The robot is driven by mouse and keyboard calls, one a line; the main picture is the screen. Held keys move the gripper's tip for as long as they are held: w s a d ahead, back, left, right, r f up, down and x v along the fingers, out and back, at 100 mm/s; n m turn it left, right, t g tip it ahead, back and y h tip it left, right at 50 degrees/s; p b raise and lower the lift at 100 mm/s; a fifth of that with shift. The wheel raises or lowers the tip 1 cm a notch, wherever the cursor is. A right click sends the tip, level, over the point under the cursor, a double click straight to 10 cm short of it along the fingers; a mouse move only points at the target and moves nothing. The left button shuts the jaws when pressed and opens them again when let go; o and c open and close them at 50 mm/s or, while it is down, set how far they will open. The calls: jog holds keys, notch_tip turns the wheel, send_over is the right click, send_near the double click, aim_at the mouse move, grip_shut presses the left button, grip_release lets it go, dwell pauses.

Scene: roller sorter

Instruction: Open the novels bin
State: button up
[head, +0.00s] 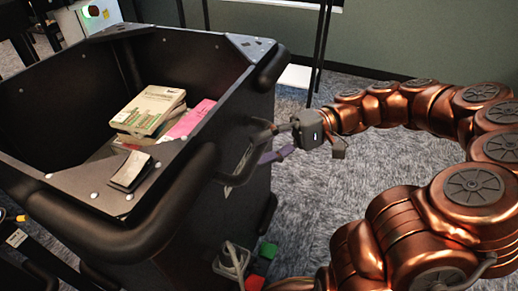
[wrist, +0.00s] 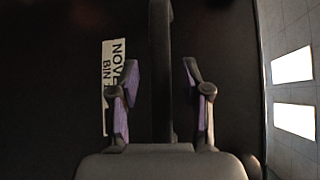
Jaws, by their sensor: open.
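The novels bin (head: 190,210) is a large black open-topped bin at the left of the head view, with padded rims. Its label (wrist: 109,88), partly hidden by a finger, shows "NOV" and "BIN" in the wrist view. A dark bar handle (wrist: 160,30) runs along the bin's face between my fingers. My gripper (head: 266,143) is open at the bin's right side, with its purple-padded fingers pointing at that face. In the wrist view my gripper (wrist: 160,72) has one finger on each side of the handle, with gaps showing on both sides.
Several books (head: 150,108) lie inside the bin, with a pink one (head: 190,120) beside them. A dark block (head: 130,171) sits on the bin's near rim. Small red and green boxes (head: 266,252) stand low by the bin. Grey carpet (head: 375,170) lies open to the right.

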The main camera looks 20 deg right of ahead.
jog(key=shift+w+d+r, duration=0.1)
jog(key=shift+d+r, duration=0.1)
jog(key=shift+d, duration=1.3)
jog(key=shift+w+d+r, duration=0.1)
jog(key=shift+d+r, duration=0.1)
jog(key=shift+d, duration=1.25)
